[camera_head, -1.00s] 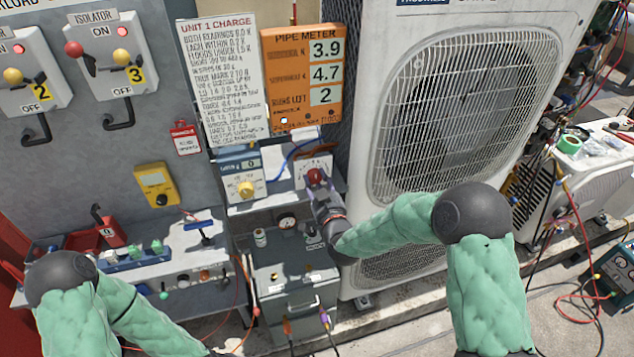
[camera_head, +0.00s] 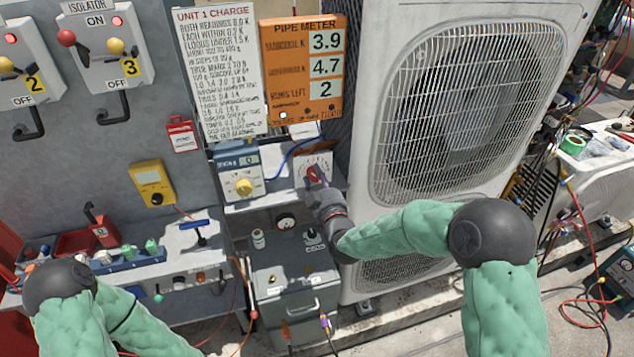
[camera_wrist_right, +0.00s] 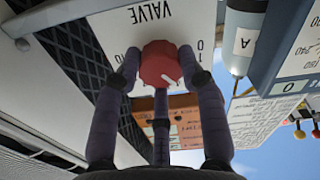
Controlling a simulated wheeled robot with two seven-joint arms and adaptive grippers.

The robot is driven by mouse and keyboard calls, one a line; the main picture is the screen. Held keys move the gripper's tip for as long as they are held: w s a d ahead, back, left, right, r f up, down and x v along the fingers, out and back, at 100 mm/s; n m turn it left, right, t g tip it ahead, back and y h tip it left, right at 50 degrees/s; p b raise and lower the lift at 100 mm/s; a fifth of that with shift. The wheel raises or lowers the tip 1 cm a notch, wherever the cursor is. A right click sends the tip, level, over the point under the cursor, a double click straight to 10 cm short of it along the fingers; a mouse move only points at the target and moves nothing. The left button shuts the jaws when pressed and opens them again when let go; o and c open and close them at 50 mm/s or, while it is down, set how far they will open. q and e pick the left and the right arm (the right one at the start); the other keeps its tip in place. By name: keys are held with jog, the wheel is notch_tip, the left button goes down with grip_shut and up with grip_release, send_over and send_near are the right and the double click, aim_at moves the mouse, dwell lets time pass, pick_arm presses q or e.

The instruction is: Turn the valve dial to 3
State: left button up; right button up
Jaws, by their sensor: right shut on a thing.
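The valve dial is a red round knob (camera_head: 314,172) on a white scale plate (camera_head: 327,160), low in the middle of the head view. In the right wrist view the red knob (camera_wrist_right: 161,64) carries a short white pointer mark on its lower right side. The upside-down word VALVE is on the white plate (camera_wrist_right: 190,18) behind it; fingers hide much of the scale, so I cannot read the setting. My right gripper (camera_wrist_right: 160,85) has its dark fingers closed around the knob; it also shows in the head view (camera_head: 320,187). My left gripper is out of view.
The orange pipe meter (camera_head: 303,70) reads 3.9, 4.7 and 2. Left of it hangs a white charge sheet (camera_head: 221,75). A box with a yellow knob (camera_head: 243,187) stands close left of the dial. A large condenser (camera_head: 365,120) stands close on the right.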

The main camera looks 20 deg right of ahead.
jog(key=shift+s+f+n, duration=0.1)
jog(key=shift+f+n, duration=0.35)
jog(key=shift+n, duration=0.15)
jog(key=o, duration=1.1)
jog(key=shift+o, duration=0.3)
jog(key=shift+r, duration=0.1)
jog(key=shift+r, duration=0.15)
jog(key=s, duration=1.2)
jog(key=shift+w, duration=0.1)
